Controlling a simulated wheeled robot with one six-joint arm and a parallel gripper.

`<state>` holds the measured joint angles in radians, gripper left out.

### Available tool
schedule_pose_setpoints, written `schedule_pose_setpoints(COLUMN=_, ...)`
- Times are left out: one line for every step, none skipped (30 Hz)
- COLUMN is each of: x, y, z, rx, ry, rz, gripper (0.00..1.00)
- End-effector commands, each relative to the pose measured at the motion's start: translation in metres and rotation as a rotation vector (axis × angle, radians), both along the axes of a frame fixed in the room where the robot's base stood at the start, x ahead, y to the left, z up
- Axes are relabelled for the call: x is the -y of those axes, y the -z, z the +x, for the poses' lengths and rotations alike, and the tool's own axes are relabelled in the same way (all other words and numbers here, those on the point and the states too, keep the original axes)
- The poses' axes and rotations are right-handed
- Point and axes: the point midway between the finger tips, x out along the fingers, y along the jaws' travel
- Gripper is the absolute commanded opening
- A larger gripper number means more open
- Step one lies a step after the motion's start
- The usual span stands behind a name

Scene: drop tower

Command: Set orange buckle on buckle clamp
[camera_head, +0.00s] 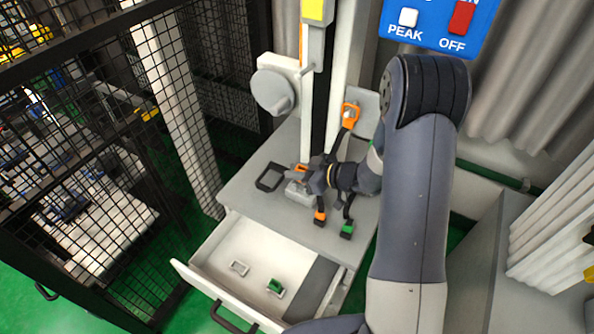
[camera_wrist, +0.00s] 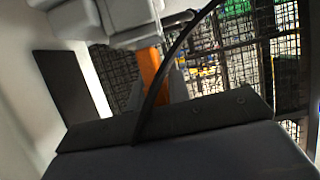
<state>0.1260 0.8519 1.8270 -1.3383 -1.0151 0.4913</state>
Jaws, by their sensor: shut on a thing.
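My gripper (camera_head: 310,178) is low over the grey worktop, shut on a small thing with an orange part. I take it for the orange buckle (camera_head: 302,168), though my fingers and wrist hide most of it. A pale grey block (camera_head: 297,190) sits right at the fingertips. It may be the buckle clamp, but I cannot tell whether the buckle touches it. In the wrist view an orange strip (camera_wrist: 150,68) stands upright behind a thin black strap that curves across the picture.
On the worktop (camera_head: 238,193) lie a black frame (camera_head: 270,177), an orange-ended strap (camera_head: 320,216) and a green-ended strap (camera_head: 346,229). An orange hook (camera_head: 350,115) is behind. Mesh fence (camera_head: 90,130) stands left.

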Motion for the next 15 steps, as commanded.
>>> schedule_pose_setpoints(x=0.0007, y=0.0029, z=0.0003, rx=0.0, ry=0.001, rz=0.001, gripper=0.0)
schedule_pose_setpoints(x=0.0007, y=0.0031, z=0.0003, rx=0.001, ry=0.002, rz=0.0, gripper=0.0)
schedule_pose_setpoints(x=0.0008, y=0.0029, z=0.0004, rx=0.002, ry=0.001, rz=0.0, gripper=0.0)
schedule_pose_setpoints(x=0.0008, y=0.0026, z=0.0003, rx=0.003, ry=0.001, rz=0.001, gripper=0.0)
schedule_pose_setpoints(x=0.0008, y=0.0026, z=0.0003, rx=0.002, ry=0.001, rz=0.0, gripper=0.0)
schedule_pose_setpoints(x=0.0008, y=0.0026, z=0.0003, rx=0.002, ry=0.001, rz=0.0, gripper=0.0)
schedule_pose_setpoints(x=0.0008, y=0.0027, z=0.0002, rx=0.002, ry=0.001, rz=0.0, gripper=0.0)
schedule_pose_setpoints(x=0.0008, y=0.003, z=0.0002, rx=0.002, ry=0.001, rz=0.0, gripper=0.0)
schedule_pose_setpoints(x=0.0007, y=0.0042, z=0.0001, rx=0.002, ry=0.001, rz=0.0, gripper=0.0)
schedule_pose_setpoints(x=0.0008, y=0.0055, z=0.0, rx=0.002, ry=0.001, rz=0.0, gripper=0.0)
schedule_pose_setpoints(x=0.0009, y=0.0066, z=0.0, rx=0.002, ry=0.001, rz=0.0, gripper=0.0)
schedule_pose_setpoints(x=0.0009, y=0.0079, z=0.0, rx=0.002, ry=0.001, rz=0.0, gripper=0.0)
schedule_pose_setpoints(x=0.0008, y=0.0088, z=0.0, rx=0.002, ry=0.001, rz=0.0, gripper=0.0)
schedule_pose_setpoints(x=0.0009, y=0.0098, z=0.0, rx=0.002, ry=0.001, rz=0.0, gripper=0.0)
schedule_pose_setpoints(x=0.0008, y=0.011, z=0.0, rx=0.002, ry=0.001, rz=0.0, gripper=0.0)
